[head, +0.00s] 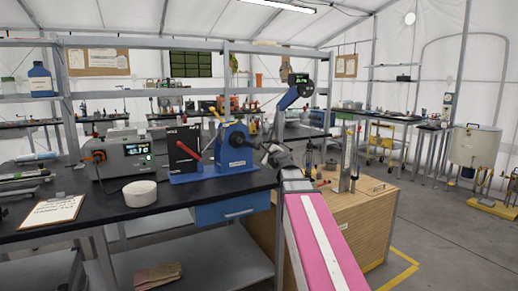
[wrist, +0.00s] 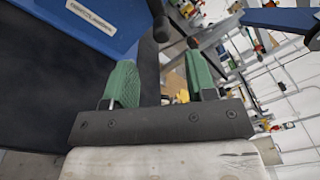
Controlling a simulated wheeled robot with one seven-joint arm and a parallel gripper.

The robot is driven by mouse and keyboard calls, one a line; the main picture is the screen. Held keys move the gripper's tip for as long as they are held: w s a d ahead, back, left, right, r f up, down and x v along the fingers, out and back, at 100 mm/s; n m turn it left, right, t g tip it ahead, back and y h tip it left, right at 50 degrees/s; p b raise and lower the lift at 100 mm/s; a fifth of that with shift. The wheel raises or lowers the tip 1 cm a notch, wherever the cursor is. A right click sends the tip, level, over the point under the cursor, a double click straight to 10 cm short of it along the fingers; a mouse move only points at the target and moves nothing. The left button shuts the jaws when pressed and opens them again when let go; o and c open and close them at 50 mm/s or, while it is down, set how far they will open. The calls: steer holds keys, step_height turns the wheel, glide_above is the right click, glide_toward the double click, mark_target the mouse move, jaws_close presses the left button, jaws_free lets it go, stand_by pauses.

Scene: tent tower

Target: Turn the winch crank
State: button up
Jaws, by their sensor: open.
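The blue winch (head: 237,158) stands on the black bench top, with a pale label on its base. A blue labelled part also fills the upper left of the wrist view (wrist: 75,30). A dark rounded piece (wrist: 160,27) beside it, beyond my fingers, may be the crank's grip; I cannot tell for sure. My gripper (wrist: 162,82) is open, with two green fingers apart and nothing between them. In the head view my gripper (head: 269,153) is just right of the winch, small and partly merged with it. The crank is not clearly distinguishable there.
A black box with a red lever (head: 184,148) stands left of the winch. A grey instrument (head: 122,157), a white bowl (head: 140,193) and a clipboard (head: 52,211) are further left. A wooden cabinet (head: 345,215) stands right of the bench.

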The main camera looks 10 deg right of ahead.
mark_target(256, 147)
steer(key=x, duration=1)
steer(key=shift+w, duration=0.35)
jaws_close()
steer(key=shift+s+a+f+m, duration=0.15)
steer(key=shift+a+f+m, duration=0.15)
steer(key=shift+f+m, duration=0.5)
steer(key=shift+s+a+f+m, duration=0.1)
steer(key=shift+a+f+m, duration=0.2)
steer(key=shift+m, duration=0.55)
steer(key=shift+s+a+f+m, duration=0.1)
steer(key=shift+a+f+m, duration=0.2)
steer(key=shift+m, duration=0.55)
